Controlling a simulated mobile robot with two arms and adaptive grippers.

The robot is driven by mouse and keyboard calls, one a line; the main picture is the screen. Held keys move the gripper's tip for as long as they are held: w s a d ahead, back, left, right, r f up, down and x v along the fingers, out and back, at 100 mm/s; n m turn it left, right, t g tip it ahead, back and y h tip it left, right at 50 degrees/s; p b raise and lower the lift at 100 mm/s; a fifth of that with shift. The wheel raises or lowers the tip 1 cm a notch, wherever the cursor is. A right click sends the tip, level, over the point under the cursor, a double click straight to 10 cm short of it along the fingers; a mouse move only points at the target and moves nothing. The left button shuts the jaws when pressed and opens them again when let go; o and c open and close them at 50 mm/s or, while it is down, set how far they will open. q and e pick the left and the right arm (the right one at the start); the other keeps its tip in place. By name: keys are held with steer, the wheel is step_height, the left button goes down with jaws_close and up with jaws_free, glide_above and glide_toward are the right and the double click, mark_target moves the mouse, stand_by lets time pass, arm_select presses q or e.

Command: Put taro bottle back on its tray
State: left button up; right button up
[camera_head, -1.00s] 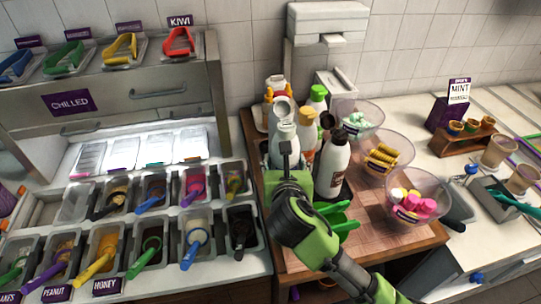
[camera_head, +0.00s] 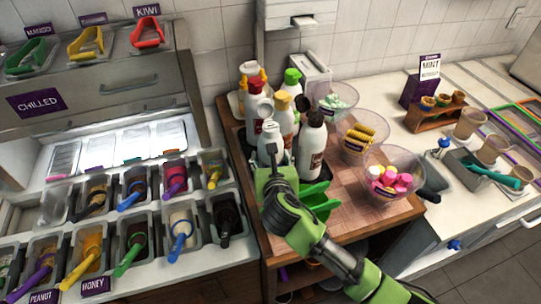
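Several squeeze bottles stand close together on the wooden counter. Nearest my gripper is a white bottle with a grey top (camera_head: 270,132). Around it are a yellow-capped bottle (camera_head: 284,112), a green-capped bottle (camera_head: 292,77) and a dark-capped white bottle (camera_head: 311,150). Labels are too small to read, so I cannot tell which is taro. My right gripper (camera_head: 272,162) is right in front of the grey-topped bottle and hides its lower part. Whether its fingers close on that bottle is hidden. A bottle tray cannot be made out clearly. My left gripper is out of view.
Clear bowls with mint-coloured pieces (camera_head: 335,99), yellow wafers (camera_head: 359,141) and pink sweets (camera_head: 392,182) stand to the right. Topping bins (camera_head: 180,228) fill the left. Bare wood (camera_head: 346,192) shows before the bowls.

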steer(key=shift+w+r, duration=0.1)
steer(key=shift+r, duration=0.15)
steer(key=o, duration=1.1)
steer(key=shift+f, duration=0.3)
steer(key=shift+s, duration=0.2)
steer(key=shift+r, duration=0.15)
steer(key=b+v, duration=0.1)
steer(key=v, duration=1.1)
